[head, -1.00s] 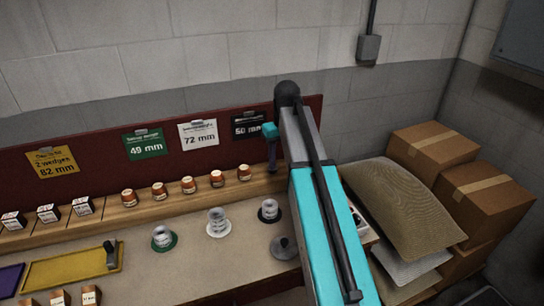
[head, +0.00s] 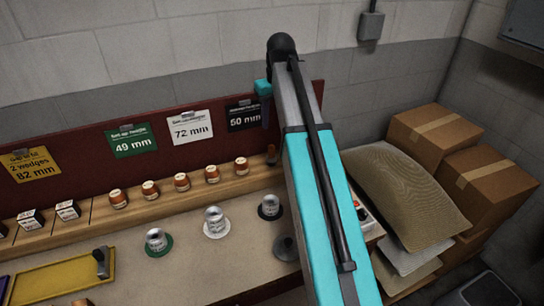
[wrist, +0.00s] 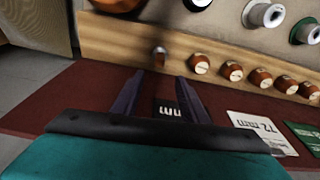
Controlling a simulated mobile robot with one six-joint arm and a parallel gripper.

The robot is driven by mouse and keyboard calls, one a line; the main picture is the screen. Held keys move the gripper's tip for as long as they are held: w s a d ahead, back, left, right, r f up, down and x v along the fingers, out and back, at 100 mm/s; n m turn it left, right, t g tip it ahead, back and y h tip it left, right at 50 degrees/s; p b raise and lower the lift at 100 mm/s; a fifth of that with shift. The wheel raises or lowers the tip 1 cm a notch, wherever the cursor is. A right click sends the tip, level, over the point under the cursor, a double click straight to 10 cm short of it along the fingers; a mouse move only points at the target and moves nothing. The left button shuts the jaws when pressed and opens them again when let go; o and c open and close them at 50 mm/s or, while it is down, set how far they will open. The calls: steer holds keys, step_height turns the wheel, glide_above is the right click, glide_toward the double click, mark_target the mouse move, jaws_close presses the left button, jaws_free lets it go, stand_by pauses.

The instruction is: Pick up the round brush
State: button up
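A small brown upright piece (head: 271,155), likely the round brush, stands at the right end of the wooden ledge. In the wrist view it is the small brown piece with a pale tip (wrist: 160,55), just beyond the fingertips and between their lines. Its full shape is too small to tell. My gripper (wrist: 159,76) is open and empty, with two dark fingers apart. In the head view my gripper (head: 265,117) hangs above the ledge, in front of the red back board, apart from the brown piece. My arm hides part of the bench's right side.
Several orange-brown jars (head: 181,181) line the wooden ledge (head: 140,207) left of the brown piece. Cards hang on the red board (head: 90,158). Spools (head: 215,222) and a yellow tray (head: 55,281) are on the bench. Cartons (head: 435,138) and sacks (head: 408,195) stand at right.

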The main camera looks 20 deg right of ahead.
steer(key=shift+f, duration=0.1)
steer(key=p, duration=0.2)
glide_above(272, 146)
steer(key=s, duration=0.1)
steer(key=shift+a+f, duration=0.1)
steer(key=shift+f, duration=4.05)
steer(key=shift+w, duration=0.1)
steer(key=shift+w+f+p, duration=0.25)
steer(key=shift+f+p, duration=0.15)
steer(key=shift+f, duration=0.9)
steer(key=shift+w+f+p, duration=0.25)
steer(key=shift+f+p, duration=0.15)
steer(key=shift+f, duration=0.85)
jaws_close()
steer(key=shift+r, duration=0.15)
